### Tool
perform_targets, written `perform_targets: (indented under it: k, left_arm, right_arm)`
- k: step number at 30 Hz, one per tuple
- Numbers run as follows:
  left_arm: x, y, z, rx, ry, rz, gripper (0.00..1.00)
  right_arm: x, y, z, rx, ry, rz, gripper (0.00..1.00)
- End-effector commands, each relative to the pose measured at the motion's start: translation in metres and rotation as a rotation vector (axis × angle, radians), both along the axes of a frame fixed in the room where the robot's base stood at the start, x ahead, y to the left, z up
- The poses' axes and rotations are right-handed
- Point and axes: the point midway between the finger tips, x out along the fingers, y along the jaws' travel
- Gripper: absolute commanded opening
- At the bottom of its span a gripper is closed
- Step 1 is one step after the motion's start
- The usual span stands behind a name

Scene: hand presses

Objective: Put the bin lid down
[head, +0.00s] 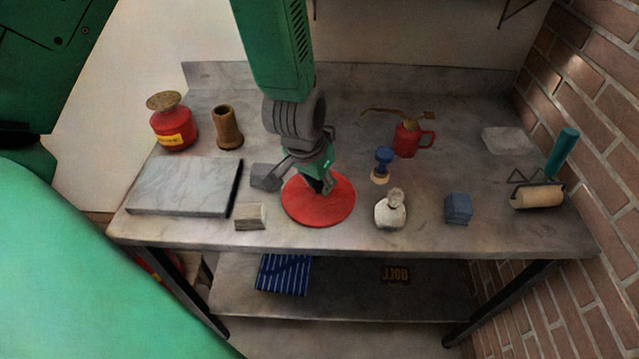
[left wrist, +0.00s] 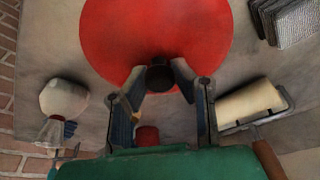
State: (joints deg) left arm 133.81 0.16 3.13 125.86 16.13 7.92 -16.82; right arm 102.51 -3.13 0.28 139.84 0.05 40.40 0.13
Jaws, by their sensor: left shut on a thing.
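The bin lid (head: 304,208) is a flat red disc near the front middle of the bench. It also fills the top of the left wrist view (left wrist: 120,35). My left gripper (head: 325,187) comes down on it from above. In the left wrist view its two fingers (left wrist: 160,82) are shut on the lid's dark round knob (left wrist: 160,77). The lid looks about level and low over the bench top; I cannot tell whether it touches. My right gripper is not in view.
On the bench (head: 310,240), a pale block (head: 250,216) stands left of the lid, and a white bottle (head: 390,211) and blue block (head: 458,208) right. A red oil can (head: 408,140) and blue-handled stamp (head: 382,163) stand behind. A grey slab (head: 185,186) lies left.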

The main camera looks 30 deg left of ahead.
Motion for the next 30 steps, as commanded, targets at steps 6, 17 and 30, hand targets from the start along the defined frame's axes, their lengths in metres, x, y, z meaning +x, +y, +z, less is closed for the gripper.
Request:
perform_targets:
  k: [6, 17, 30]
  left_arm:
    - [0.001, 0.0, -0.007, 0.0, -0.001, 0.0, 0.0]
    - [0.001, 0.001, -0.009, 0.0, -0.001, 0.0, 0.42]
    - [-0.002, 0.001, 0.012, 0.001, -0.005, -0.001, 0.42]
  right_arm:
    - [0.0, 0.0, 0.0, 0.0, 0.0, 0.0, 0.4]
    - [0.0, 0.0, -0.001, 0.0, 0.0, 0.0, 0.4]
    - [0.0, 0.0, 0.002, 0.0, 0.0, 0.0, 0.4]
